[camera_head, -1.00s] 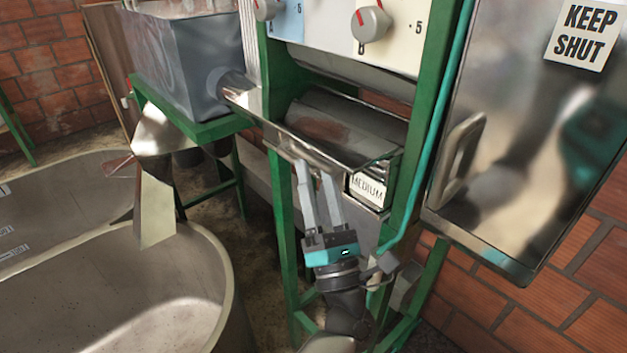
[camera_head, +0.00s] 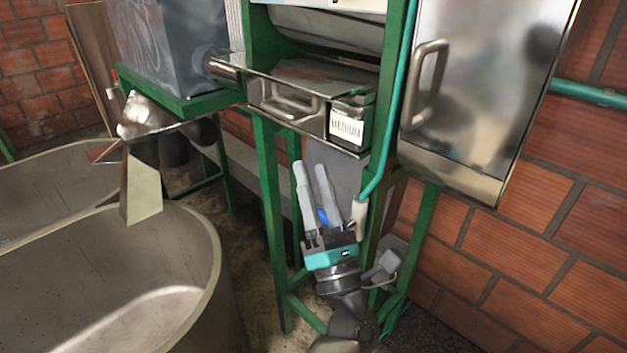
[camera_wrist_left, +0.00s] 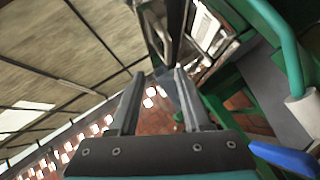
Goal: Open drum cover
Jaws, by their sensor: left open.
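A shiny metal cover (camera_head: 285,75) sits on the green-framed machine at upper centre of the head view. Its front has a bar handle (camera_head: 290,100), and a label reading MEDIUM (camera_head: 347,126) is to the right. I cannot tell for certain which panel is the drum cover. My left gripper (camera_head: 308,166) is open and empty, fingers pointing up. In the picture it shows below the handle, apart from it. In the left wrist view the open fingers (camera_wrist_left: 158,75) point towards shiny metal parts (camera_wrist_left: 172,25). My right gripper is not in view.
Green legs (camera_head: 272,230) flank the gripper. A teal hose (camera_head: 383,150) hangs close on its right. A metal cabinet door (camera_head: 480,90) with a handle is at right. A large tub (camera_head: 110,280) and a metal chute (camera_head: 142,185) stand at left.

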